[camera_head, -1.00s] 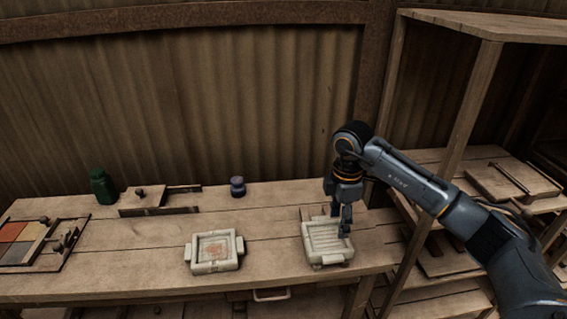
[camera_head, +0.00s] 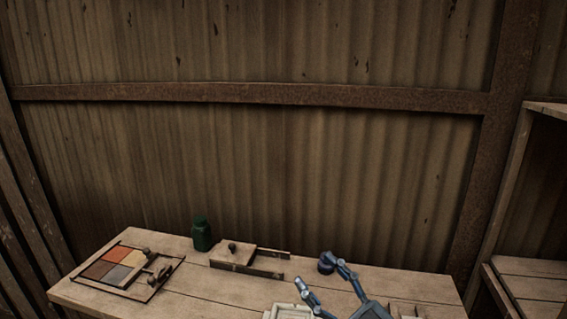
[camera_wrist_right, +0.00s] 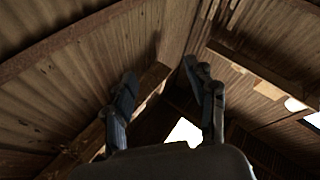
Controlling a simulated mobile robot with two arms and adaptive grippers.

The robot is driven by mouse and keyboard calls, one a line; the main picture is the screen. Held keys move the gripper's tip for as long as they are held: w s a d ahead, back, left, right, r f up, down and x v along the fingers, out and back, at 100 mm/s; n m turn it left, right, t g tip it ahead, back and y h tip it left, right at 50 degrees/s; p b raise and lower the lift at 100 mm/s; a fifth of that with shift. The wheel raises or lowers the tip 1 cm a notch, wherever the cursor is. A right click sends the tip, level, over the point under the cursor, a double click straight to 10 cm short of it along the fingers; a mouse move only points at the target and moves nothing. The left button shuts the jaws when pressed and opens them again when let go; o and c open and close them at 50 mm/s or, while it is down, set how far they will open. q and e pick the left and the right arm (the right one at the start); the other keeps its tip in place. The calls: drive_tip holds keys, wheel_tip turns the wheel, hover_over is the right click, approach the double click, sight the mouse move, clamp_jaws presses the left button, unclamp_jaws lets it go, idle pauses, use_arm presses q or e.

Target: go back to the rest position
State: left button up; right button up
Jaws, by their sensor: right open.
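My right gripper (camera_head: 319,273) is at the bottom of the head view, its two fingers spread and pointing up, with nothing between them. The right wrist view also shows its fingers (camera_wrist_right: 158,75) apart and empty against the corrugated wall and roof beams. The gripper shows in front of the wooden workbench (camera_head: 200,297). My left gripper is not in view.
A pale press frame (camera_head: 285,313) is cut off at the bottom edge. A green jar (camera_head: 201,236), a wooden holder (camera_head: 232,255) and a tray of coloured squares (camera_head: 92,269) stand on the bench. Shelving (camera_head: 532,268) is at right, a corrugated wall (camera_head: 260,190) behind.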

drive_tip(key=d+f+m+t+h, duration=0.2)
drive_tip(key=d+f+m+h, duration=0.8)
drive_tip(key=h, duration=0.4)
drive_tip(key=s+d+f+m+g+h, duration=0.25)
drive_tip(key=s+d+f+g, duration=0.3)
drive_tip(key=f, duration=0.35)
drive_tip(key=s+a+f+n+g+y, duration=0.1)
drive_tip(key=s+f+g, duration=0.45)
drive_tip(key=s, duration=0.45)
drive_tip(key=s+a+f+n+g+y, duration=0.1)
drive_tip(key=s+f+g, duration=0.4)
drive_tip(key=s, duration=0.4)
drive_tip(key=s+f, duration=0.3)
drive_tip(key=f, duration=2.5)
drive_tip(key=s+d+f+g, duration=0.1)
drive_tip(key=s+d+f, duration=0.2)
drive_tip(key=s+f, duration=1.2)
drive_tip(key=shift+s+g, duration=0.3)
drive_tip(key=shift+s, duration=0.5)
